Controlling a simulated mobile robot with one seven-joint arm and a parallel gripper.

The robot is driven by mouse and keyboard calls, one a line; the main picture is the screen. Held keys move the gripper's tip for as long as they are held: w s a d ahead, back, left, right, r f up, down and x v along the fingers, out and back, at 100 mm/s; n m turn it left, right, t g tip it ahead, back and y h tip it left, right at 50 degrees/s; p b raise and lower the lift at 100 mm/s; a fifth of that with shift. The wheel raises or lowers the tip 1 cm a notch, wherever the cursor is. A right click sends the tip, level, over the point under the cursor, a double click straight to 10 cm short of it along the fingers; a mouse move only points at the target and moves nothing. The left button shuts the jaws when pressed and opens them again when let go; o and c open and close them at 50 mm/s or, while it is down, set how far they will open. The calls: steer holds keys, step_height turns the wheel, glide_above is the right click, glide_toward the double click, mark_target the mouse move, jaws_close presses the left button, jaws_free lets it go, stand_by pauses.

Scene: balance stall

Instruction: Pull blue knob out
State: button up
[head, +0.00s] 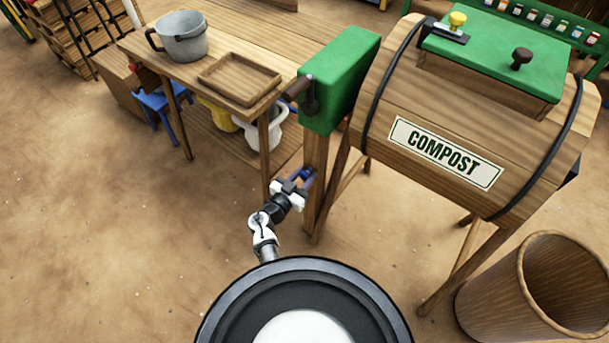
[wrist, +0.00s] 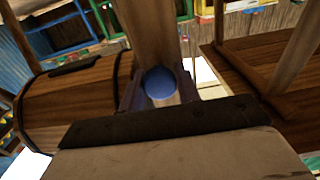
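The blue knob (wrist: 160,83) is round and sits on the front of a wooden post (wrist: 150,35) in the wrist view. My gripper (head: 303,180) is at the post below the green box in the head view. Its two fingers stand apart, one on each side of the knob in the wrist view. The gap between knob and fingers is very small, and I cannot tell whether they touch it. In the head view the knob is hard to make out between the fingers.
The green box (head: 340,75) with a dark handle tops the post. A wooden compost barrel (head: 400,95) stands to the right, a wooden bin (head: 490,300) at lower right. A table with a grey pot (head: 182,38) and a tray (head: 240,98) is at left.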

mark_target(303, 178)
jaws_close()
steer(key=shift+s+a+f+b, duration=0.2)
steer(key=shift+s+a+b, duration=0.1)
steer(key=shift+s+b, duration=0.1)
steer(key=shift+b+v, duration=0.5)
steer(key=shift+v, duration=0.7)
steer(key=shift+s+r, duration=0.1)
steer(key=o, duration=0.8)
jaws_free()
steer(key=shift+r, duration=0.1)
steer(key=shift+o, duration=0.2)
steer(key=shift+s+a, duration=0.1)
steer(key=b+v, duration=0.3)
steer(key=v, duration=1)
steer(key=shift+s+a, duration=0.2)
